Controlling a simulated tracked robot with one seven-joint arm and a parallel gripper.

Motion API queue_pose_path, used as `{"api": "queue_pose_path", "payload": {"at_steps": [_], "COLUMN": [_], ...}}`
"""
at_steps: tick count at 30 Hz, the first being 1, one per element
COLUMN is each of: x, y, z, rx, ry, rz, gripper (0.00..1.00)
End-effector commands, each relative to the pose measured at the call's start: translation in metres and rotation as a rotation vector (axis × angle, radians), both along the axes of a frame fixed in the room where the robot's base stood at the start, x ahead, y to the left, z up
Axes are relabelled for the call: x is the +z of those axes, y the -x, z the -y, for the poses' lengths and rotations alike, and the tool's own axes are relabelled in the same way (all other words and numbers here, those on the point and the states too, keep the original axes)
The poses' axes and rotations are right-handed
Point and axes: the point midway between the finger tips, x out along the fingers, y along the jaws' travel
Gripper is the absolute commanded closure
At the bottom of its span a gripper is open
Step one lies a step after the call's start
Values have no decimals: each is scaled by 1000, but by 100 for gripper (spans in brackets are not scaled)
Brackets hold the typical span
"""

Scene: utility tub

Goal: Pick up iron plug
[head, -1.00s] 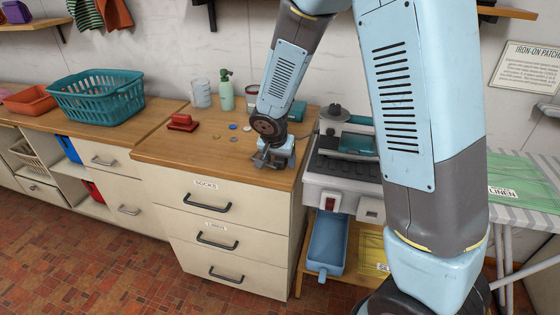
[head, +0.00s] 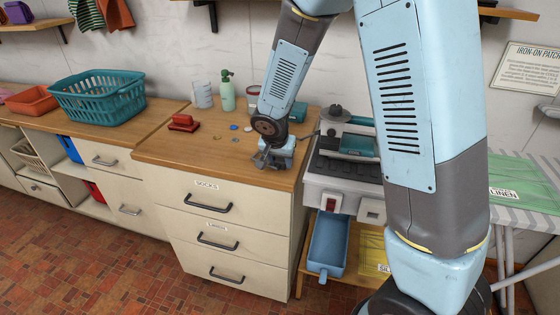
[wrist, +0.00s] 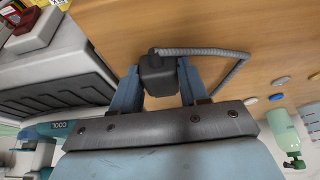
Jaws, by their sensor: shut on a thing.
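The iron plug (wrist: 158,76) is a dark block with a grey ribbed cord running off to the right in the wrist view. My gripper (wrist: 155,88) is shut on it, with one blue finger on each side of the plug. In the head view my gripper (head: 273,160) is low over the right part of the wooden counter top, near its front edge. The plug is too small and covered to make out there. I cannot tell whether it touches the counter.
A grey machine (head: 345,160) with a teal handle stands close on the right. A teal basket (head: 98,97) is at left.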

Motion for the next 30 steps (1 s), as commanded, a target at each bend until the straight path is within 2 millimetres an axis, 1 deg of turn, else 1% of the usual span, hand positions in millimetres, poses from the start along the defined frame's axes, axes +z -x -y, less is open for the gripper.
{"api": "queue_pose_path", "payload": {"at_steps": [5, 8, 10, 14, 21, 24, 30], "x": [9, 23, 35, 53, 92, 101, 116], "y": [-1, -1, 0, 18, 51, 72, 105], "z": [0, 0, 0, 1, 4, 5, 8], "rx": [-1, -2, -1, 1, 0, 3, 2], "ry": [-2, -3, -4, -2, -2, -2, -2], "rz": [2, 4, 4, 3, 3, 2, 3], "gripper": [85, 85, 85, 85, 85, 85, 85]}}
